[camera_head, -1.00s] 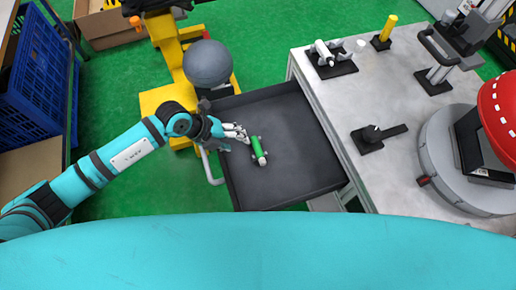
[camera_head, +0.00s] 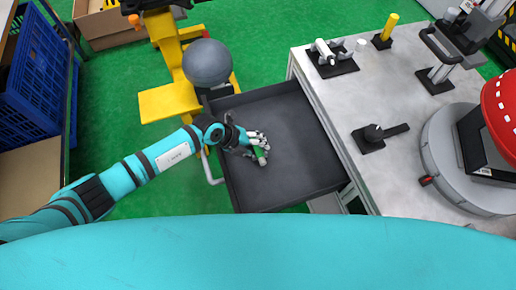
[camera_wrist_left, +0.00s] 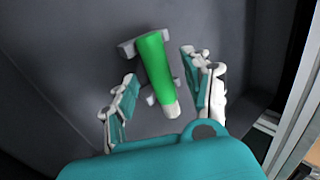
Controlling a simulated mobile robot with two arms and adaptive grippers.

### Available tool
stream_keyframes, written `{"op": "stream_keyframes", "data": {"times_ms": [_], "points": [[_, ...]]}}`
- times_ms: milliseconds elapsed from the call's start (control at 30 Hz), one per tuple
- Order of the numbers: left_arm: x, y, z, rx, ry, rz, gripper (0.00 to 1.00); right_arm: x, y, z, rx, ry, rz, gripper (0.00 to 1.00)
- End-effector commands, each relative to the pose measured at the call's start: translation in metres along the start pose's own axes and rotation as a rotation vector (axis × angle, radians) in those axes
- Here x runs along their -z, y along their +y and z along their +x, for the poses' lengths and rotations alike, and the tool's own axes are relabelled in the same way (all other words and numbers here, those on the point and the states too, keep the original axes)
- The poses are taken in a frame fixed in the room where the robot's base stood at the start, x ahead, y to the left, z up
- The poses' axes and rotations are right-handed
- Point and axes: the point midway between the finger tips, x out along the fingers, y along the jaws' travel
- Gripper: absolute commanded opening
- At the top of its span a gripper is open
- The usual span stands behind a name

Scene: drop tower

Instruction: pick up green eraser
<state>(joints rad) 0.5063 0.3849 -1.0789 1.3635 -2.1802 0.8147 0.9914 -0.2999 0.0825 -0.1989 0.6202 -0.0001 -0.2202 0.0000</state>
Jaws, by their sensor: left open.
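The green eraser (camera_wrist_left: 153,66) lies in the open dark grey drawer (camera_head: 300,165). It is a green bar with a white end, and in the left wrist view it lies between my two open fingers. My left gripper (camera_head: 262,145) is inside the drawer, over the eraser, and hides part of it in the head view, where a bit of green (camera_head: 261,153) shows. In the left wrist view the left gripper (camera_wrist_left: 160,92) is open, one finger on each side of the eraser, with gaps on both sides. My right gripper is not in view.
The drawer's walls surround the gripper; the rest of its floor is empty. A grey worktable (camera_head: 400,100) stands to the right with a black-based tool (camera_head: 372,135). A yellow stand with a grey ball (camera_head: 207,63) is behind the drawer. Blue crates (camera_head: 35,80) are at left.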

Motion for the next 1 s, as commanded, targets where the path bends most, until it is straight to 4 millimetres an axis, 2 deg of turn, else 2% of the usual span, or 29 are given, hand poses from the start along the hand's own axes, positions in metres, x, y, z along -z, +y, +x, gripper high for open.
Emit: {"op": "stream_keyframes", "data": {"times_ms": [100, 467, 767, 1000], "points": [[0.000, 0.000, 0.000, 0.000, 0.000, 0.000, 0.48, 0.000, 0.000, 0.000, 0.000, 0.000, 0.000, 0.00], [0.000, 0.000, -0.001, 0.000, 0.000, 0.000, 0.01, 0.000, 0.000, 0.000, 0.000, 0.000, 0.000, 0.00], [0.000, -0.004, -0.006, 0.002, 0.000, 0.001, 0.00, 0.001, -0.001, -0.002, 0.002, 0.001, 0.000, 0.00], [0.000, -0.028, -0.042, 0.003, -0.001, 0.003, 0.00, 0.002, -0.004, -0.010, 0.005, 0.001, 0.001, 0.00]]}}
